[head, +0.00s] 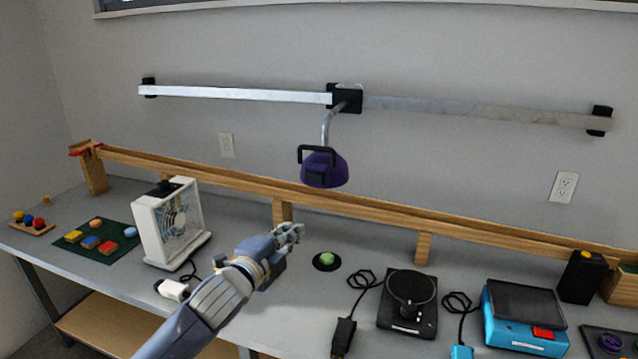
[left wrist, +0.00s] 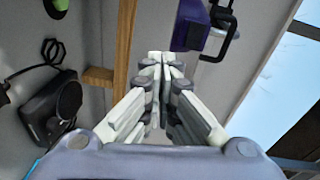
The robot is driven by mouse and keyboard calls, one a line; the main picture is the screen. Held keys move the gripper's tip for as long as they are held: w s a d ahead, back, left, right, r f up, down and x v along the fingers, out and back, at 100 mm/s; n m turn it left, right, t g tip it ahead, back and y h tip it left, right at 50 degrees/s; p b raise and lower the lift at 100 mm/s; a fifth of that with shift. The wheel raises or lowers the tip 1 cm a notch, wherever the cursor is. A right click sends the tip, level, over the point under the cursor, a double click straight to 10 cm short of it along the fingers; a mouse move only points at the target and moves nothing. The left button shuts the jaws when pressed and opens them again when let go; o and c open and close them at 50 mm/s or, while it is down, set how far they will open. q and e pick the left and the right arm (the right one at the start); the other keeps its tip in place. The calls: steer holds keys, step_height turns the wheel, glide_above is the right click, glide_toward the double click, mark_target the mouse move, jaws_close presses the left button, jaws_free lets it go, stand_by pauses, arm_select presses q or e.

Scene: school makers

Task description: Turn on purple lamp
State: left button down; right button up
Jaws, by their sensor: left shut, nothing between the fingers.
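The purple lamp (head: 324,170) hangs from a curved arm on a wall rail, with a black handle on its top. It looks unlit. In the left wrist view, part of the lamp (left wrist: 190,27) and its handle show at the top, beyond and to the right of the fingertips. My left gripper (head: 298,230) is shut and empty, below and to the left of the lamp in the head view, apart from it. Its fingers (left wrist: 166,62) meet in the wrist view. A green button (head: 327,259) on a black base sits on the table below the lamp. My right gripper is not in view.
A wooden track (head: 370,208) on posts runs along the back of the table. A white fan (head: 172,222) stands left. A black turntable (head: 408,303) and a blue device (head: 524,318) stand right, with cables. The wall rail (head: 235,94) is above.

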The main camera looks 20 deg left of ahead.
mark_target(314, 178)
arm_select(q)
steer(key=shift+m+t+h, duration=0.4)
steer(key=shift+m+t, duration=0.1)
steer(key=shift+m, duration=0.3)
steer(key=r, duration=0.5)
steer(key=shift+w+d, duration=0.1)
steer(key=shift+d, duration=0.1)
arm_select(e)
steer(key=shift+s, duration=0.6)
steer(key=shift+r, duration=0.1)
